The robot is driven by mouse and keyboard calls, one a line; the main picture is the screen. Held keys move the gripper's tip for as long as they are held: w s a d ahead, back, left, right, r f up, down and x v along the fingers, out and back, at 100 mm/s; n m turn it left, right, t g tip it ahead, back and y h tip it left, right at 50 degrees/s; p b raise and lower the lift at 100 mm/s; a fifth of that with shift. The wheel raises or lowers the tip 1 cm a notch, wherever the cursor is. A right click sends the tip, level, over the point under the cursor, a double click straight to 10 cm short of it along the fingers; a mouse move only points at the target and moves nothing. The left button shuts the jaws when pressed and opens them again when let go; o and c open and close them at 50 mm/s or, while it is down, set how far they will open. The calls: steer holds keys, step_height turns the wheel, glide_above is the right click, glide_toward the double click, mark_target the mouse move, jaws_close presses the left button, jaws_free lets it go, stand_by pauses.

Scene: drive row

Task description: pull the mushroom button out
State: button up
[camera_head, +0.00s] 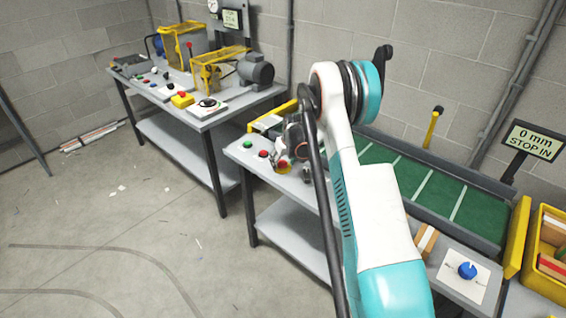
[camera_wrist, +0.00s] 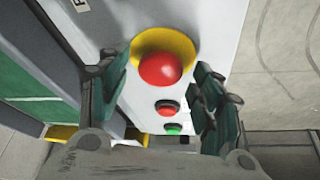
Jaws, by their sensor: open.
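The red mushroom button (camera_wrist: 160,70) sits on a yellow round base on a pale panel in the wrist view. It also shows at the front of the near bench in the head view (camera_head: 283,166), partly hidden by my gripper. My gripper (camera_wrist: 158,80) is open, with one dark green finger on each side of the red cap. I cannot tell whether either finger touches it. A sign (camera_head: 534,140) at the right reads "0 mm STOP IN".
A smaller red button (camera_wrist: 167,107) and a green button (camera_wrist: 173,129) lie in line beside the mushroom button. A green conveyor belt (camera_head: 425,190) runs behind my arm. A blue knob (camera_head: 467,270) and yellow bin (camera_head: 516,237) are at the right. Floor at left is mostly clear.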

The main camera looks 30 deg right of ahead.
jaws_close()
steer(key=shift+r, duration=0.8)
jaws_free()
steer(key=v, duration=1.2)
